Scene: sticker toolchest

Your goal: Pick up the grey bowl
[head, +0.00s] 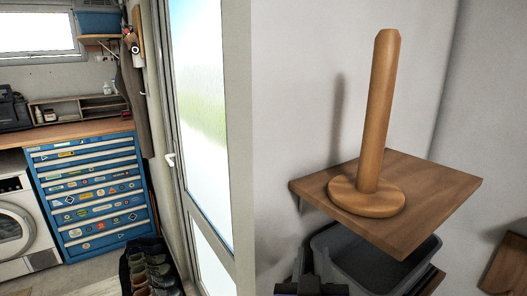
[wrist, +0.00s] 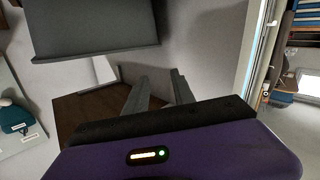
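The grey bowl (head: 372,262), a dark grey open container with a raised rim, sits low under the wooden wall shelf in the head view. The shelf hides part of it. My gripper (head: 312,258) is at the bottom of the head view, just left of the bowl and overlapping its left edge. In the wrist view its two fingers (wrist: 162,85) are apart with nothing between them. A dark grey flat-sided shape (wrist: 95,30) at the top of the wrist view looks like the bowl, ahead and left of the fingers. I cannot tell whether they touch in the head view.
The wooden shelf (head: 437,187) carries an upright wooden paper-towel holder (head: 376,115) directly above the bowl. A brown wooden surface (wrist: 80,120) shows beside the fingers. A glass door (head: 200,110), shoes (head: 155,272) and a blue tool chest (head: 95,190) stand to the left.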

